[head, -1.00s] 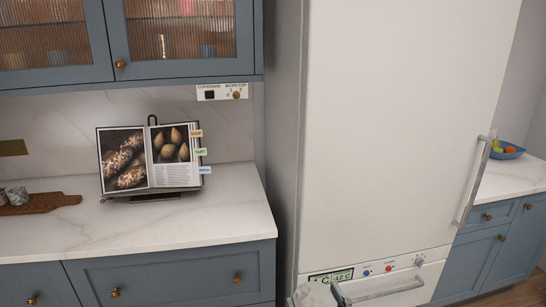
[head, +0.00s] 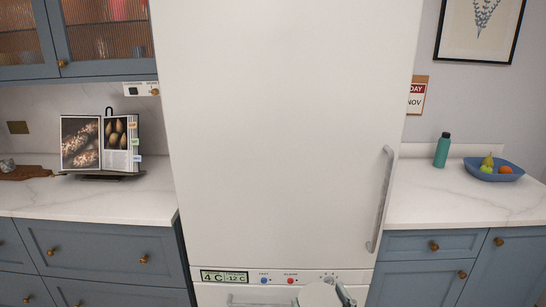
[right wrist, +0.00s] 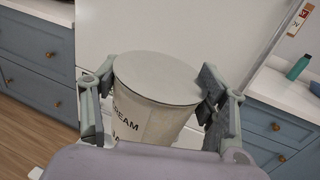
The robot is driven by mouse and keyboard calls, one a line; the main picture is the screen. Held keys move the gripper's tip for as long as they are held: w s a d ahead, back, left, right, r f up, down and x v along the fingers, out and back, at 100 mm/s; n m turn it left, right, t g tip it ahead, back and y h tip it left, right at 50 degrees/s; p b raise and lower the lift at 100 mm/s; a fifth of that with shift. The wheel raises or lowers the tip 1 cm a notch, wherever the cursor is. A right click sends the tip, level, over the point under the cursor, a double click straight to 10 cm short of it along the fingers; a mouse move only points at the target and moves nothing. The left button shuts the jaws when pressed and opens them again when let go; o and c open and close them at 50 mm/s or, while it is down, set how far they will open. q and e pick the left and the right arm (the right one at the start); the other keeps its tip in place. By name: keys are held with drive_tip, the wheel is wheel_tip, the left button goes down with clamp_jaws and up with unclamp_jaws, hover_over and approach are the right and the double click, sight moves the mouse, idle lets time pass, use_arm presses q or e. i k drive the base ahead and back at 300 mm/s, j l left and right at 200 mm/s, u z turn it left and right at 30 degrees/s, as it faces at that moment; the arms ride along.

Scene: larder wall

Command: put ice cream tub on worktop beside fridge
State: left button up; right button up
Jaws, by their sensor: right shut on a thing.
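The white ice cream tub (right wrist: 150,105), with a pale lid and dark lettering, is between the two fingers of my right gripper (right wrist: 154,98), which is shut on it. In the head view the tub's lid (head: 318,296) shows at the bottom edge, with part of my right gripper (head: 332,297) beside it, in front of the lower fridge. The tall white fridge (head: 285,130) stands in the middle. A pale marble worktop (head: 420,208) lies to its right and another worktop (head: 120,203) to its left. My left gripper is out of view.
On the right worktop stand a green bottle (head: 442,150) and a blue fruit bowl (head: 488,172) towards the back; its front part is clear. A cookbook on a stand (head: 100,148) and a wooden board (head: 25,173) occupy the left worktop. The fridge handle (head: 381,200) juts out.

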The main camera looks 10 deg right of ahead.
sight(417, 197)
drive_tip(key=l+u, duration=0.35)
drive_tip(key=l, duration=2.25)
